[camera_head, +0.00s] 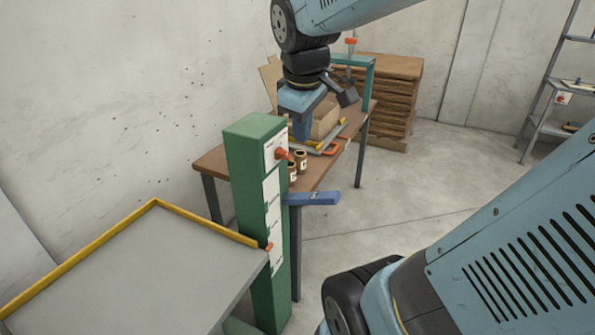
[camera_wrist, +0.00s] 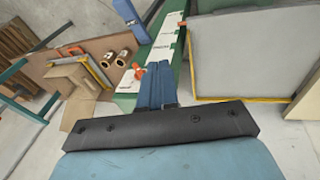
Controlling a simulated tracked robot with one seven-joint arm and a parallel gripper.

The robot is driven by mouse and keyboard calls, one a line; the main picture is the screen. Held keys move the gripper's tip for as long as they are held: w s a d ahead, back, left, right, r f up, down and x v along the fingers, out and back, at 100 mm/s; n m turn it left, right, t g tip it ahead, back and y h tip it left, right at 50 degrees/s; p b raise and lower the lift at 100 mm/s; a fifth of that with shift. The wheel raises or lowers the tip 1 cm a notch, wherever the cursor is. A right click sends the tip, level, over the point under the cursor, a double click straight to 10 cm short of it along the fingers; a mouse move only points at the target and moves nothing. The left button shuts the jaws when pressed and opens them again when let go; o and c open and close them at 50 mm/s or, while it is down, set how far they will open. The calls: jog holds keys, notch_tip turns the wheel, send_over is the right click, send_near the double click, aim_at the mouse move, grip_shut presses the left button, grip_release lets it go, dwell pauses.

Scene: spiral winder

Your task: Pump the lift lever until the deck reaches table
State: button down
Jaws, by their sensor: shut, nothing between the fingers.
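The lift's green column (camera_head: 258,220) stands between the table and the deck, with white label plates on its face. The blue lever (camera_head: 312,198) sticks out to the right from the column; its end also shows in the wrist view (camera_wrist: 130,14). The grey deck (camera_head: 130,265) with a yellow rim sits left of the column, lower than the brown table (camera_head: 325,180). One orange pointer (camera_head: 282,154) is high on the column, another (camera_head: 268,247) is near deck level. My gripper (camera_head: 302,134) is shut and empty, above the lever and apart from it; its fingers (camera_wrist: 157,75) show in the wrist view.
On the table stand brown rolls (camera_head: 298,162), a cardboard box (camera_head: 325,118) and an orange clamp (camera_head: 332,148), close to my gripper. A wooden stack (camera_head: 395,90) is behind, and a shelf (camera_head: 552,100) far right. The floor right of the lever is clear.

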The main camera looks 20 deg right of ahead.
aim_at(330, 194)
jog(key=w+d+f+n+g, duration=0.3)
jog(key=w+d+f+n, duration=0.2)
jog(key=n, duration=0.4)
jog(key=w+d+f+n+g+h, duration=0.1)
jog(key=w+d+f+n+g, duration=0.2)
jog(key=w+d+f+n, duration=0.2)
jog(key=w+f+n, duration=0.3)
jog(key=w+n, duration=0.1)
jog(key=w, duration=0.1)
jog(key=shift+d+n+g, duration=0.15)
jog(key=shift+n+g, duration=0.15)
jog(key=x, duration=1.4)
jog(key=shift+d+r, duration=0.1)
jog(key=shift+d, duration=0.05)
